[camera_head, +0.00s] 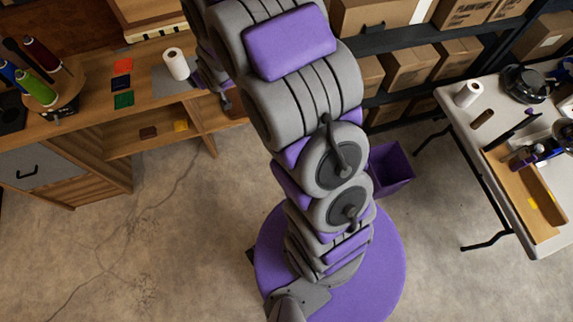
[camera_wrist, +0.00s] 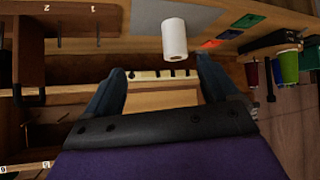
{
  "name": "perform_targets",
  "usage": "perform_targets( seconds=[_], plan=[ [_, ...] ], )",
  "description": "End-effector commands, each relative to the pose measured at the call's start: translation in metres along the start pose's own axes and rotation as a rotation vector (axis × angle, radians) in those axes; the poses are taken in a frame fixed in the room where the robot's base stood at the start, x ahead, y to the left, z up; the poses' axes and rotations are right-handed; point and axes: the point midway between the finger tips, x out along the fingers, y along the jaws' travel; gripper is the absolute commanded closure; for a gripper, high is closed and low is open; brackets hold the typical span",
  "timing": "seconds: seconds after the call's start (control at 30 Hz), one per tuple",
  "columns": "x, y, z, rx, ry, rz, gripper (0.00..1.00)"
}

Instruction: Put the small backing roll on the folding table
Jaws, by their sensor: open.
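A small white roll (camera_head: 176,63) stands on a grey mat on the wooden bench at the left in the head view. It also shows in the wrist view (camera_wrist: 175,40), just beyond my fingertips. My gripper (camera_wrist: 160,66) is open, with two dark fingers spread and nothing between them; the roll is apart from it. In the head view my arm hides most of the gripper, near the bench's front edge. The pale folding table (camera_head: 458,120) stands at the right. Another white roll (camera_head: 467,94) stands on it.
Colored patches (camera_head: 123,83) and thread spools (camera_head: 40,90) are left of the bench roll. On the folding table are a dark round object (camera_head: 525,83) and a wooden tray (camera_head: 520,190). A purple bin (camera_head: 390,168) is on the floor. Box shelves line the back.

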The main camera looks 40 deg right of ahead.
Motion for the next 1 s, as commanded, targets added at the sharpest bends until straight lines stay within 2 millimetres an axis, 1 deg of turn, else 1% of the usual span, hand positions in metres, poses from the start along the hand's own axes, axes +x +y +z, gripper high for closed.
perform_targets(
  seconds=[0.03, 0.17, 0.37, 0.4, 0.47, 0.5, 0.57, 0.6, 0.67, 0.7, 0.8, 0.9, 1.0],
  plan=[
    [-0.019, 0.001, -0.001, 0.002, -0.04, 0.004, 0.12],
    [-0.066, 0.001, 0.014, 0.013, -0.178, 0.012, 0.12],
    [-0.149, -0.003, 0.045, 0.035, -0.392, 0.015, 0.12],
    [-0.167, -0.005, 0.052, 0.039, -0.433, 0.014, 0.12],
    [-0.194, -0.007, 0.065, 0.047, -0.5, 0.012, 0.12],
    [-0.213, -0.009, 0.073, 0.052, -0.54, 0.01, 0.12],
    [-0.241, -0.013, 0.088, 0.058, -0.607, 0.006, 0.12],
    [-0.26, -0.015, 0.097, 0.062, -0.648, 0.003, 0.12],
    [-0.289, -0.018, 0.112, 0.069, -0.715, -0.002, 0.12],
    [-0.308, -0.021, 0.122, 0.073, -0.755, -0.006, 0.12],
    [-0.35, -0.027, 0.144, 0.081, -0.849, -0.017, 0.12],
    [-0.383, -0.031, 0.163, 0.085, -0.924, -0.026, 0.12],
    [-0.404, -0.034, 0.174, 0.086, -0.973, -0.032, 0.12]
  ],
)
